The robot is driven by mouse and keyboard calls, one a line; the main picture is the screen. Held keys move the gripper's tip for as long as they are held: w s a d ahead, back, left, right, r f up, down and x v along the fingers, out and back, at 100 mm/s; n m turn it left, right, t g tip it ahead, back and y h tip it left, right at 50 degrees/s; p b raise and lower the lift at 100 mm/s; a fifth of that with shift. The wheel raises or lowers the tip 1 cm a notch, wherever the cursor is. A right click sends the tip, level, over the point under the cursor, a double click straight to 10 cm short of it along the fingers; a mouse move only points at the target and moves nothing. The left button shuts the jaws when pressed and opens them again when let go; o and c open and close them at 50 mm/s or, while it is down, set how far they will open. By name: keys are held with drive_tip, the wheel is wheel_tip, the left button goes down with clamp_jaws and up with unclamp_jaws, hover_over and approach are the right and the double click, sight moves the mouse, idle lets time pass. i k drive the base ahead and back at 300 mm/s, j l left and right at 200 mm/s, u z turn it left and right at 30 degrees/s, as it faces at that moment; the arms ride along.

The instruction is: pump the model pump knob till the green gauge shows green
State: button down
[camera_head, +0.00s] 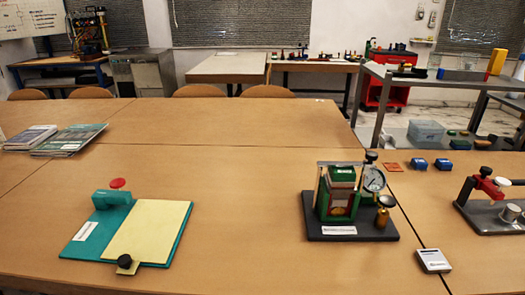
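A green model rig (336,205) stands on a dark base plate (345,232) right of the middle of the table, with a label on its front edge. A round white dial gauge (374,180) is fixed at its right side; its reading is too small to tell, and I see no clear green on it. A black knob (371,156) sits above the dial. A brass knob-like part (386,201) stands at the right of the base. Which part is the pump knob I cannot tell for sure. My gripper is not in view.
A teal board (85,238) with a cream panel, a red knob (117,183) and a black knob (124,261) lies at left. Another rig with a red clamp (489,188) is at the right edge. A small white device (433,260) lies in front. The table between the boards is clear.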

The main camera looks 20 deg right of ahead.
sight(386, 201)
drive_tip(key=z, duration=0.45)
drive_tip(key=l+z, duration=0.15)
drive_tip(key=z, duration=0.7)
drive_tip(key=j, duration=0.4)
drive_tip(key=k+j+z, duration=0.1)
drive_tip(key=j, duration=0.25)
drive_tip(key=k+j, duration=0.15)
drive_tip(key=j, duration=0.2)
drive_tip(key=i, duration=1)
